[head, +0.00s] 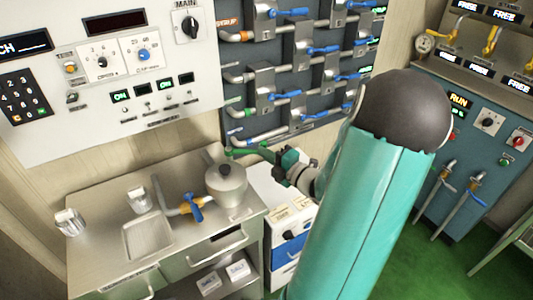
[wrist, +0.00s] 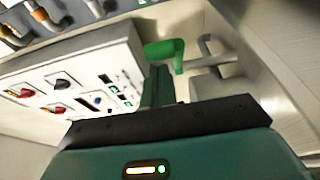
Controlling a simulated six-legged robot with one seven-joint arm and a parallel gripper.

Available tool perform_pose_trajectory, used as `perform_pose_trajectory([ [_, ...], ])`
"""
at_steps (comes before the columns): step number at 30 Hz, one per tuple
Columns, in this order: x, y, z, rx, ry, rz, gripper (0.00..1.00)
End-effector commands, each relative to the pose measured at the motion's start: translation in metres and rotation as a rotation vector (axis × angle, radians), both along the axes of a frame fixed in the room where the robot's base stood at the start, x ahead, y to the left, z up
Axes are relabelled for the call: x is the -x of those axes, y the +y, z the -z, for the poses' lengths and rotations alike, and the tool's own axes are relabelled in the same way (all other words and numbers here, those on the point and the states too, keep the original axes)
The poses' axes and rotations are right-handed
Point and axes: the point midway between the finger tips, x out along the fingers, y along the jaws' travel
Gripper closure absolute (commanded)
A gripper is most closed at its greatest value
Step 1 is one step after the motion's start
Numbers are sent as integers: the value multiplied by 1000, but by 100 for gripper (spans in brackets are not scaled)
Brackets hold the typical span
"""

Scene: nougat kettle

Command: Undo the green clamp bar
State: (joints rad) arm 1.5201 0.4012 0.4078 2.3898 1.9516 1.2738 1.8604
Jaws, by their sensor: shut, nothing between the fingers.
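The green clamp bar (head: 248,150) lies roughly level just above and behind the grey lidded kettle (head: 226,188) in the head view. In the wrist view the bar (wrist: 165,48) is a thick green bar with a short bent-down end on its right. My gripper (head: 277,156) is at the right end of the bar in the head view. In the wrist view my gripper's fingers (wrist: 156,86) are together just below the bar, with nothing seen between them. I cannot tell whether they touch the bar. The clamp's mounting is partly hidden.
The kettle stands on a steel worktop (head: 95,190) with a sink basin (head: 147,236) and a blue-handled tap (head: 195,207). A wall of blue-handled valves (head: 290,92) rises behind. A white control box (head: 292,215) stands right of the worktop, below my arm.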

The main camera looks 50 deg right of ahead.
Motion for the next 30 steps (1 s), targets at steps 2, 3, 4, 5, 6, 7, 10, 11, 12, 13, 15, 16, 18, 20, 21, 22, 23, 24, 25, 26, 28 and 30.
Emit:
perform_pose_trajectory([
  [2, 0, 1, 0, 0, 0, 0, 100],
  [3, 0, 1, 0, 0, 0, 0, 100],
  [4, 0, 1, 0, 0, 0, -1, 100],
  [5, 0, 0, 0, 0, 0, -3, 100],
  [6, -1, -1, 0, 1, -1, -9, 100],
  [7, -2, -2, 0, 1, -2, -17, 100],
  [10, -5, -8, -1, 2, -4, -63, 100],
  [11, -6, -10, -1, 2, -5, -80, 100],
  [12, -7, -13, 0, 2, -4, -103, 100],
  [13, -8, -16, 0, 2, -2, -117, 100],
  [15, -12, -22, 1, 2, 1, -131, 100],
  [16, -13, -24, 1, 1, 1, -130, 100],
  [18, -15, -27, 0, 0, 1, -129, 100],
  [20, -15, -28, 0, 0, 1, -129, 100],
  [21, -15, -29, 0, 0, 1, -128, 100],
  [22, -15, -29, 0, 0, 1, -128, 100],
  [23, -15, -29, 0, 0, 1, -127, 100],
  [24, -15, -29, 0, 0, 0, -127, 100],
  [25, -15, -30, 0, 0, 0, -126, 100],
  [26, -15, -30, 0, 0, 0, -126, 100],
  [28, -15, -30, 0, 1, 0, -125, 100],
  [30, -15, -30, 0, 1, 0, -124, 100],
])
